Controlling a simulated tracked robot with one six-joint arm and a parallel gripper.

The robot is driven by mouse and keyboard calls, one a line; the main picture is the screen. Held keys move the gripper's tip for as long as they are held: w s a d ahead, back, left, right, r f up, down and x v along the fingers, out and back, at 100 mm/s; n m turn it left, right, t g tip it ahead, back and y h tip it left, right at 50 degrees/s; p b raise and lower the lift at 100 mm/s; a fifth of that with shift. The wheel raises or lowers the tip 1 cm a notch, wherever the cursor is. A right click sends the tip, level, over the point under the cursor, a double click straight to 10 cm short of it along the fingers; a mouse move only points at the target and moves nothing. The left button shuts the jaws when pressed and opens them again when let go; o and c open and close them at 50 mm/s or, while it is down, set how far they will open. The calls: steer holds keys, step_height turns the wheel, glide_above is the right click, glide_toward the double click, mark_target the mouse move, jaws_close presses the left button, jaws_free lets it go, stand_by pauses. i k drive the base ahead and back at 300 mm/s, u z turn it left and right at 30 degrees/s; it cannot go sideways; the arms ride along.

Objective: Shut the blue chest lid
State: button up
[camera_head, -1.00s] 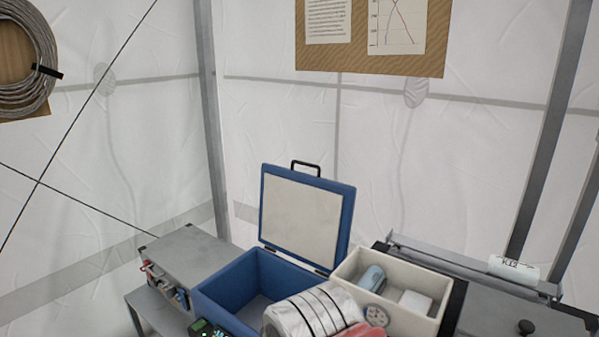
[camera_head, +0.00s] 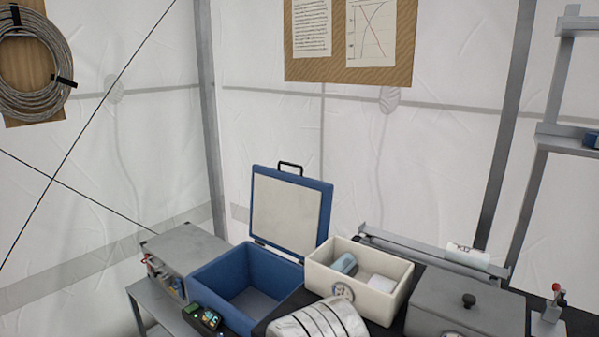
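The blue chest (camera_head: 205,291) stands open on the bench, and the part of its inside that shows looks empty. Its blue-framed lid (camera_head: 324,216) stands up at the back edge, hinged there, with its pale inner panel facing me. A black handle (camera_head: 290,165) sits on the lid's upper edge.
A cream bin (camera_head: 390,308) with a few items stands close right of the chest. A grey lidded box (camera_head: 470,312) is farther right. A grey case (camera_head: 185,246) stands left. A dark device (camera_head: 203,319) lies at the chest's front. Above the lid is free room.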

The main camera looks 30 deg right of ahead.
mark_target(290, 213)
steer(key=k, duration=0.5)
steer(key=z, duration=0.3)
steer(key=i, duration=0.95)
steer(key=u, duration=1.45)
steer(key=i, duration=0.3)
steer(key=z, duration=0.15)
